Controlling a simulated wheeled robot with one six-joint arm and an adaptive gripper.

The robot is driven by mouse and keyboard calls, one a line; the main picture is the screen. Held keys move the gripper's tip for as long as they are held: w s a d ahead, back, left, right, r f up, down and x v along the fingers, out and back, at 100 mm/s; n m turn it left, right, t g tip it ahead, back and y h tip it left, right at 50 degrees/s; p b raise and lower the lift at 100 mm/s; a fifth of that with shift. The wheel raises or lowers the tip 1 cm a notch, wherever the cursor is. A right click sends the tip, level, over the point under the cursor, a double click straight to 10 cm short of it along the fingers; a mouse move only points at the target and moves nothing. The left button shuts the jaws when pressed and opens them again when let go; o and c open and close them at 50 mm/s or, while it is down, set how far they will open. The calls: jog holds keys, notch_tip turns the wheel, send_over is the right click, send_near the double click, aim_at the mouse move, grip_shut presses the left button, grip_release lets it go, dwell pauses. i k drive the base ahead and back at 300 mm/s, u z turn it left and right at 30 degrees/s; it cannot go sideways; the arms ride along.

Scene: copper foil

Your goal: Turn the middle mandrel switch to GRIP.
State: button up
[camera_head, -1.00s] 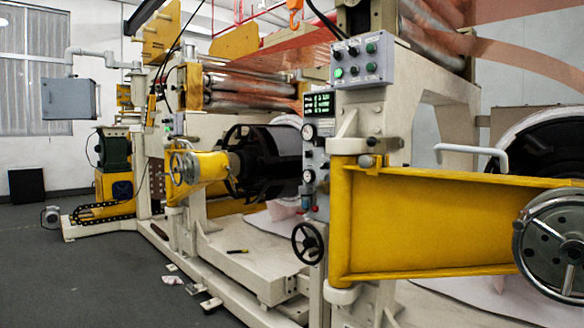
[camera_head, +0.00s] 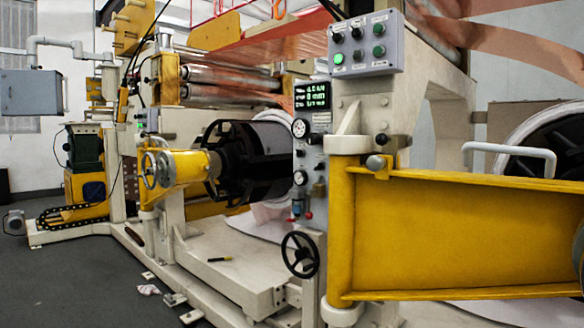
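A grey control box (camera_head: 392,60) sits on the cream machine post. It carries two rows of small knobs and buttons, including black knobs and a lit green button (camera_head: 338,58). Below it is a narrow grey panel (camera_head: 316,160) with a display (camera_head: 312,96), an upper gauge (camera_head: 300,128), a lower gauge (camera_head: 300,178) and small knobs or valves. The labels are too small to read, so I cannot tell which control is the middle mandrel switch or its position. A black mandrel (camera_head: 240,165) shows left of the panel. My gripper is not in view.
A yellow swing arm (camera_head: 450,235) juts right from the post. A black handwheel (camera_head: 300,254) stands out below the panel. A smaller yellow arm (camera_head: 185,165) is at the left. Dark floor (camera_head: 80,285) is open at front left, with scraps near the machine base.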

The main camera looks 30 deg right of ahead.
aim_at(319, 166)
jog(key=z, duration=0.3)
jog(key=i, duration=0.85)
jog(key=z, duration=0.55)
